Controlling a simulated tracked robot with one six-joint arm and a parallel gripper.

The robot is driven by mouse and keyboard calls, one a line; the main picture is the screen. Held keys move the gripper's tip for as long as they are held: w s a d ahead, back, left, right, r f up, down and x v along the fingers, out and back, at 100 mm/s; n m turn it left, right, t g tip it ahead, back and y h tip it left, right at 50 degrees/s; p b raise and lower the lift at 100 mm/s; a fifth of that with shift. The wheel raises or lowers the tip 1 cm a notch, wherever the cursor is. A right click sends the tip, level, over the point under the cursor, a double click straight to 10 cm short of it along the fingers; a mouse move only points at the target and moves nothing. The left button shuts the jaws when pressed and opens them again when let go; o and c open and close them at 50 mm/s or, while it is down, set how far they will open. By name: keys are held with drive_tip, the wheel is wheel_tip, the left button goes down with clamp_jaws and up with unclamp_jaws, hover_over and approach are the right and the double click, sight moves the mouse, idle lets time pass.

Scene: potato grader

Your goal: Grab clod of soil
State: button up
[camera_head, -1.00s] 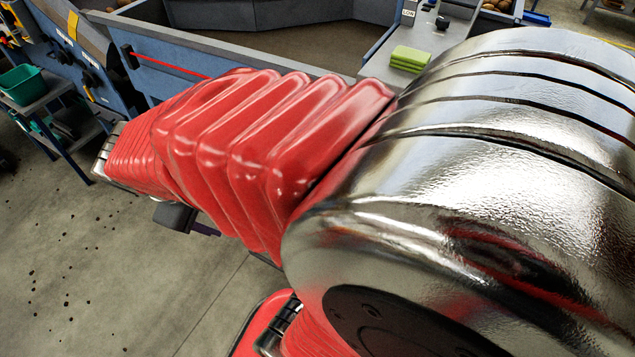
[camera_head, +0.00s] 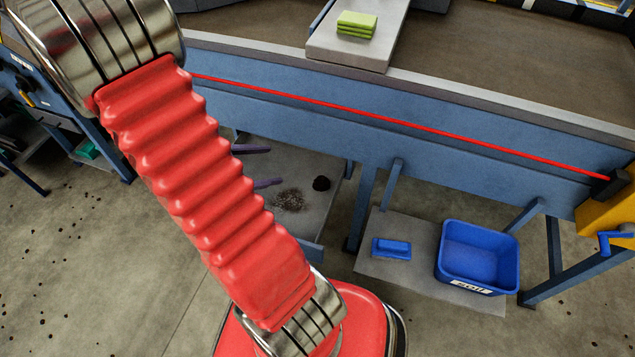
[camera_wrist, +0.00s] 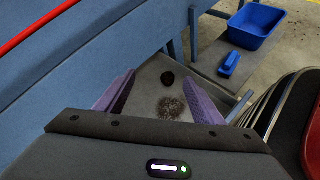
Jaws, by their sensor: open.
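The clod of soil (camera_head: 321,183) is a small dark lump on a grey shelf (camera_head: 328,215) under the blue grader. It also shows in the wrist view (camera_wrist: 168,77), beyond my fingertips and roughly between them. My gripper (camera_wrist: 157,88) has two purple fingers, spread wide with nothing between them. In the head view only the purple fingers of my gripper (camera_head: 268,167) show, to the left of the clod and apart from it; the rest is hidden behind my red arm.
A patch of loose soil (camera_head: 289,200) lies beside the clod. A blue bin (camera_head: 478,255) labelled SOIL and a blue brush-like block (camera_head: 391,248) stand on a lower platform at right. The grader's blue side wall (camera_head: 400,135) hangs above the shelf. Green pads (camera_head: 357,23) lie above.

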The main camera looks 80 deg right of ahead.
drive_tip(key=s+d+f+n+h, duration=0.1)
drive_tip(key=s+d+f+n, duration=0.1)
drive_tip(key=f, duration=0.4)
drive_tip(key=s+d+f+n+h, duration=0.1)
drive_tip(key=s+d+f+n, duration=0.2)
drive_tip(key=s+d+f, duration=0.1)
drive_tip(key=shift+d+f+g, duration=0.25)
drive_tip(key=shift+f+g, duration=0.05)
drive_tip(key=shift+f, duration=0.6)
drive_tip(key=shift+f, duration=0.15)
approach(315, 187)
drive_tip(key=shift+x, duration=2.5)
drive_tip(key=shift+x, duration=2.95)
drive_tip(key=shift+w, duration=0.1)
drive_tip(key=shift+c, duration=0.3)
drive_tip(key=c, duration=1.1)
